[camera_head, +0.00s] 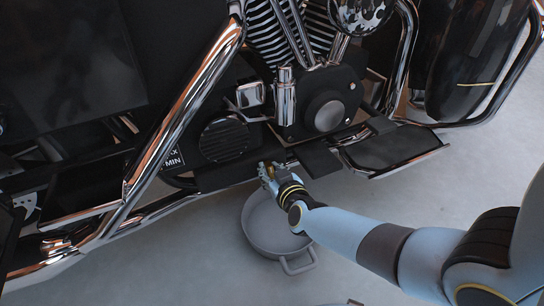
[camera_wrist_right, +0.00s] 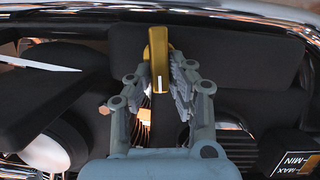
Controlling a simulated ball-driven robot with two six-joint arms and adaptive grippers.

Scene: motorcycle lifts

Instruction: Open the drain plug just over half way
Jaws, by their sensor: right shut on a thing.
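The drain plug (camera_wrist_right: 158,45) shows in the wrist view as a gold, upright handle with a short white mark near its lower end. My right gripper (camera_wrist_right: 161,78) is shut on it, with a finger on either side. In the head view my right gripper (camera_head: 267,172) is at the lower edge of the motorcycle, above a round grey pan. The plug is too small and too covered by the fingers there to make out clearly. How far it is turned cannot be told. My left gripper is not in view.
The grey pan (camera_head: 258,243) with a loop handle stands on the pale floor below my right gripper. A MIN/MAX label (camera_head: 173,158) is on the motorcycle's side. Chrome bars (camera_head: 185,100) and a black footboard (camera_head: 390,150) flank the spot.

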